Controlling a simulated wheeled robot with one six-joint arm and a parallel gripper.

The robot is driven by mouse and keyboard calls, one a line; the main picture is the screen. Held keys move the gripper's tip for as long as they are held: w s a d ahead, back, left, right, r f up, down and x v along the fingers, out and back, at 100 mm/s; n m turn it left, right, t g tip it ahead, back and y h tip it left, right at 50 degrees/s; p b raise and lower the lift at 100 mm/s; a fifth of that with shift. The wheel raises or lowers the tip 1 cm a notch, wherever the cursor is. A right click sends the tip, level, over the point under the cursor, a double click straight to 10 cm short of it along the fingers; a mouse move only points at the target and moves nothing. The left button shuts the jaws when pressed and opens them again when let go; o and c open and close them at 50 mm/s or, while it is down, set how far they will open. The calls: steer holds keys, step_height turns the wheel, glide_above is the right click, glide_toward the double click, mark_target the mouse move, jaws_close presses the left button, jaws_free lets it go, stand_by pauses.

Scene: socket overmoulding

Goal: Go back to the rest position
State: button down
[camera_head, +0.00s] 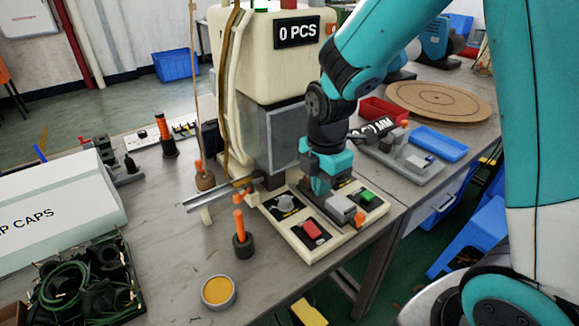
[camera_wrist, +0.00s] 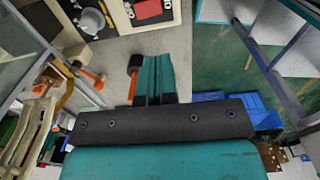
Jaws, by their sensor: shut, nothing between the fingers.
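My gripper (camera_head: 320,186) hangs pointing down over the control panel (camera_head: 318,252) of the cream moulding machine (camera_head: 265,50). Its teal fingers are together with nothing between them, as the wrist view also shows (camera_wrist: 154,66). The panel carries a red button (camera_head: 311,230), a green button (camera_head: 367,196) and a grey knob (camera_head: 284,201). In the head view my gripper is behind the grey block (camera_head: 341,208) on the panel; whether they touch is unclear. The machine's display (camera_head: 297,31) reads 0 PCS.
An orange-handled tool (camera_head: 239,225) stands upright on the bench, beside a yellow-filled round dish (camera_head: 218,291). A tray of black parts and green cable (camera_head: 137,300) is at bottom left. A second bench holds a blue tray (camera_head: 438,144) and a round brown board (camera_head: 440,101).

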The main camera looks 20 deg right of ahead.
steer(key=s+a+r+m+y, duration=0.2)
steer(key=s+a+r+m, duration=0.3)
steer(key=s, duration=0.3)
steer(key=s+a+r+m+y, duration=0.2)
steer(key=s+a+r+m, duration=0.4)
steer(key=s+r+m, duration=0.1)
steer(key=shift+s+r+m, duration=0.35)
steer(key=shift+s+m, duration=0.15)
steer(key=shift+s, duration=0.5)
